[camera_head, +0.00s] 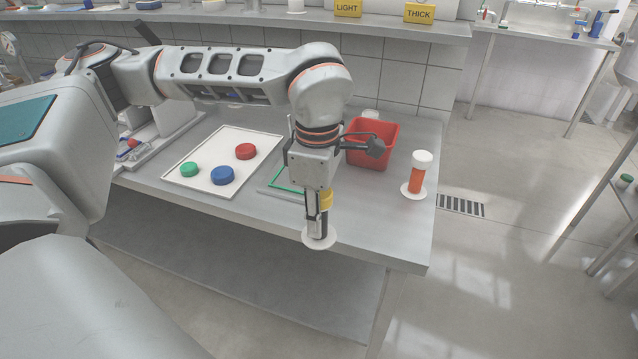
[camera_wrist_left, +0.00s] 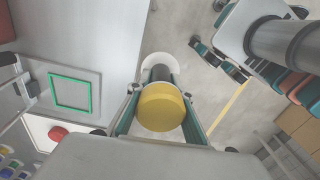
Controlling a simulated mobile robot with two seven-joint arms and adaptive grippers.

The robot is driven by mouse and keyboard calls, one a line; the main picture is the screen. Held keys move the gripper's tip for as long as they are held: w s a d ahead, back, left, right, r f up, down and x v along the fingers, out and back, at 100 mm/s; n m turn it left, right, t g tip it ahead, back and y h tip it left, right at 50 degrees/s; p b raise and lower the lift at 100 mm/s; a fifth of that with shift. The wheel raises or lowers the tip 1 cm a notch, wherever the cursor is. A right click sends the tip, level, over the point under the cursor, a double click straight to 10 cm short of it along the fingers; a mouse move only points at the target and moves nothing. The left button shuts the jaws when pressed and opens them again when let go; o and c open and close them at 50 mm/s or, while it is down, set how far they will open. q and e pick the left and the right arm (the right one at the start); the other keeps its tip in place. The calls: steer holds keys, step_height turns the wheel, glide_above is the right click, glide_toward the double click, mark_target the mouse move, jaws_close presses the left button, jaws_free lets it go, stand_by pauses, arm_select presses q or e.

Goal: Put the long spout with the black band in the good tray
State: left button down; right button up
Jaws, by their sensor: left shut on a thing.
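My left gripper (camera_head: 318,232) is shut on a spout with a yellow cap (camera_wrist_left: 160,106), a black band (camera_wrist_left: 160,74) and a round white flange (camera_head: 319,239). The spout is upright, flange down, at the table's front edge; I cannot tell whether the flange touches the table. The gripper fingers hide part of its body. A tray with a green outline (camera_head: 287,187) lies on the table behind the gripper, partly hidden by it; the green outline also shows in the left wrist view (camera_wrist_left: 52,92). My right gripper is not in view.
A spout with a white cap and orange body (camera_head: 416,180) stands at the table's right. A red bin (camera_head: 358,157) is behind it to the left. A white tray (camera_head: 205,150) holds red, blue and green caps. The table's (camera_head: 375,235) front right is clear.

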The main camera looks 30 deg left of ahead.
arm_select(q)
step_height(320, 180, down, 21)
steer(key=d+m, duration=0.2)
steer(key=m, duration=1.9)
steer(key=shift+s+d+m, duration=0.2)
steer(key=shift+s+m, duration=0.1)
